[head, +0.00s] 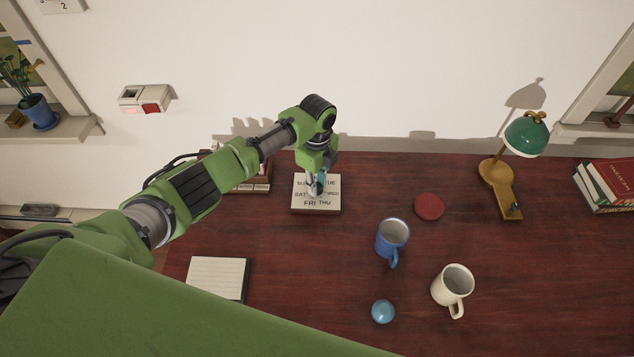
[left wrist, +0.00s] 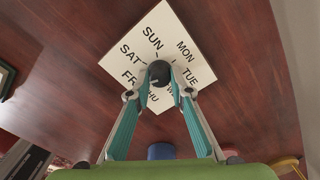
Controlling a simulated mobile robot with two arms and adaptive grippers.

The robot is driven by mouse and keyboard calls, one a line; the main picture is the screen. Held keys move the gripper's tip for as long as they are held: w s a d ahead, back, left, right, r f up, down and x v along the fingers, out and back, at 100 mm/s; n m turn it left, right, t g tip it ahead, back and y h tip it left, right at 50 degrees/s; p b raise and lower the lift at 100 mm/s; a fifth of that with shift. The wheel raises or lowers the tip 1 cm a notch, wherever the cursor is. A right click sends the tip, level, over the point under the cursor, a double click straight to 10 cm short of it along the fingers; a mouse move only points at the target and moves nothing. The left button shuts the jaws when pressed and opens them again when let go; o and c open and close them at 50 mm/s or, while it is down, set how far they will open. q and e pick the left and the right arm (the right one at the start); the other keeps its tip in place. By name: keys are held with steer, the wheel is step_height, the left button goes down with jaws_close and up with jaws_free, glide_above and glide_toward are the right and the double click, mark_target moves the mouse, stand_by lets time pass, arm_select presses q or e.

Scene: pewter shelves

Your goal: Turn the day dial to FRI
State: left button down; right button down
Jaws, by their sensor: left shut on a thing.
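The day dial is a pale square board (head: 297,207) lying on the dark red desk, with day names printed in a ring. I cannot tell which day the knob's pointer marks. My right gripper is not in view.
A red disc (head: 429,207), blue mug (head: 391,238), white mug (head: 452,287) and teal ball (head: 383,311) stand right of the board. A green lamp (head: 526,135) and books (head: 609,186) are further right. A notepad (head: 217,276) lies front left. A wall runs behind the desk.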

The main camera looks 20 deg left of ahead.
arm_select(q)
steer(key=c, duration=1.8)
jaws_free()
steer(key=shift+r, duration=0.15)
step_height(320, 180, up, 12)
steer(key=shift+f, duration=0.1)
